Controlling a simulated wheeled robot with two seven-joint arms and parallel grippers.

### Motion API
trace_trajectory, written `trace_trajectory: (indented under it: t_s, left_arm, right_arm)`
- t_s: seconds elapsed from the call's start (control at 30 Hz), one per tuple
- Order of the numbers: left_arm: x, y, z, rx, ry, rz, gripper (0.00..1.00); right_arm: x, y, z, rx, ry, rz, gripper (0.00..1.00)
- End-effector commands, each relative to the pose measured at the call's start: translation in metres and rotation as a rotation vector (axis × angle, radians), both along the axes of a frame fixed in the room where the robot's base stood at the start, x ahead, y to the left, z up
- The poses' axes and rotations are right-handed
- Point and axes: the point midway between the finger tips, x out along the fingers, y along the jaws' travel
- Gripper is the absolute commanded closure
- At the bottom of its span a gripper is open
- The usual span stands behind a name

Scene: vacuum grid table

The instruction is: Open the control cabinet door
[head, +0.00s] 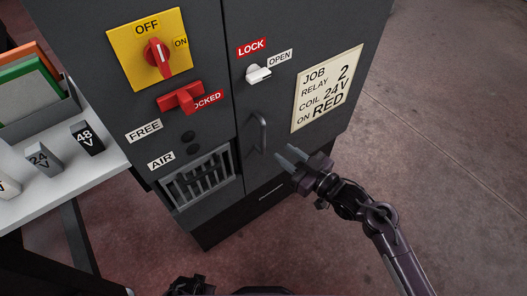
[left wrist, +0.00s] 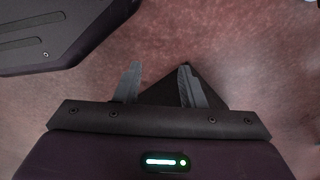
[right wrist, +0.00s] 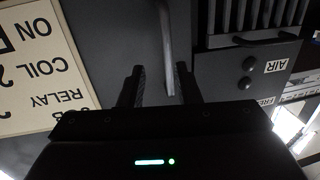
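The dark grey control cabinet (head: 225,20) stands ahead, its right-hand door (head: 285,95) flush with the front. The door's vertical bar handle (head: 264,133) is near the door's left edge. It also shows in the right wrist view (right wrist: 166,45). My right gripper (head: 284,156) is open, just right of and below the handle. In the right wrist view the handle's end appears between the open fingers (right wrist: 160,85); contact cannot be told. My left gripper (left wrist: 160,82) is open and empty over the floor.
A red rotary switch (head: 157,54) on a yellow plate points up towards OFF. A red lever (head: 181,97) partly covers a LOCKED label. A white table (head: 80,180) with relay blocks stands left. The floor right of the cabinet is clear.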

Motion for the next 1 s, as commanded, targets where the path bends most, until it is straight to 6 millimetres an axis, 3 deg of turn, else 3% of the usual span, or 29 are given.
trace_trajectory:
  t_s: [0.17, 0.6, 1.0]
  left_arm:
    - [0.005, -0.001, -0.004, -0.001, -0.003, 0.001, 0.64]
    - [0.009, -0.002, -0.001, -0.001, -0.005, 0.001, 0.64]
    - [0.01, -0.002, 0.0, -0.001, -0.006, 0.001, 0.64]
  right_arm:
    - [0.0, 0.012, 0.018, 0.02, -0.05, 0.038, 0.7]
    - [0.044, 0.058, 0.018, 0.02, -0.048, 0.036, 0.7]
    - [0.049, 0.065, 0.018, 0.017, -0.047, 0.035, 0.7]
